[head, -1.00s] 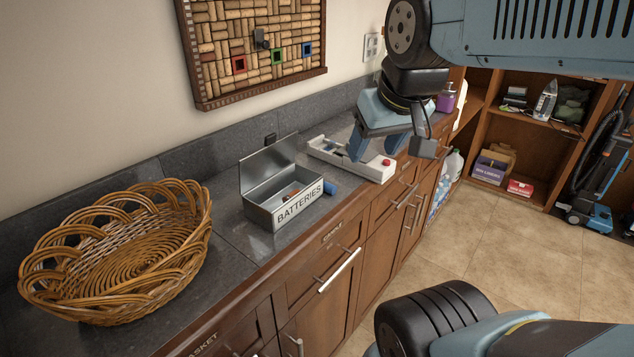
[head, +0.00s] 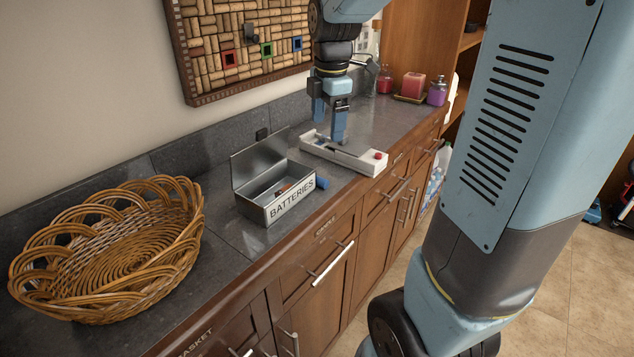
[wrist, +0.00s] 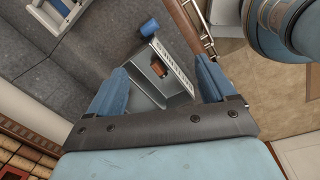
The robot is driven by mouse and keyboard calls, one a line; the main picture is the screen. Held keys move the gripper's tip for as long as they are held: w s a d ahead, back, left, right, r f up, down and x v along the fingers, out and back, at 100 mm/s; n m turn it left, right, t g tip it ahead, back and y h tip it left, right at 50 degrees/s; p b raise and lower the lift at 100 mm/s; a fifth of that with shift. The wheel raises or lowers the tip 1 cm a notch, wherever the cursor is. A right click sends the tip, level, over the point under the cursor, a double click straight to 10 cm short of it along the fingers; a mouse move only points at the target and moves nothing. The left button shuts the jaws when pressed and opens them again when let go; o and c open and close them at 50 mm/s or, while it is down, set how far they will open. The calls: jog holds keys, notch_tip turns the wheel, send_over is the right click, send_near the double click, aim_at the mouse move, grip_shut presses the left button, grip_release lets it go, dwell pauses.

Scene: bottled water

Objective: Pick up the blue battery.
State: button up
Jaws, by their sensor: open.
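The blue battery (head: 321,182) lies on the dark counter against or close to the right end of the metal batteries box (head: 291,203). In the wrist view, the blue battery (wrist: 149,28) shows beyond the fingertips, at the far end of the box (wrist: 178,68). My gripper (head: 329,128) is open and empty.
The box's lid stands open, and an orange-brown battery (wrist: 158,67) lies inside. A wicker basket (head: 60,292) is at the left. A corkboard (head: 240,50) hangs on the wall. Candles and jars (head: 413,86) stand at the counter's far end. The counter's front edge is near the battery.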

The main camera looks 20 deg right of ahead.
aim_at(319, 178)
jog(key=w+f+n, duration=0.1)
jog(key=f, duration=0.4)
jog(key=w+f+n, duration=0.2)
jog(key=f, duration=0.4)
jog(key=w+f+n+g, duration=0.1)
jog(key=f+n, duration=0.1)
jog(key=f, duration=0.4)
jog(key=shift+w+a+f, duration=0.1)
jog(key=shift+w+f, duration=0.1)
jog(key=shift+w, duration=0.15)
jog(key=shift+c, duration=0.4)
jog(key=c, duration=1.1)
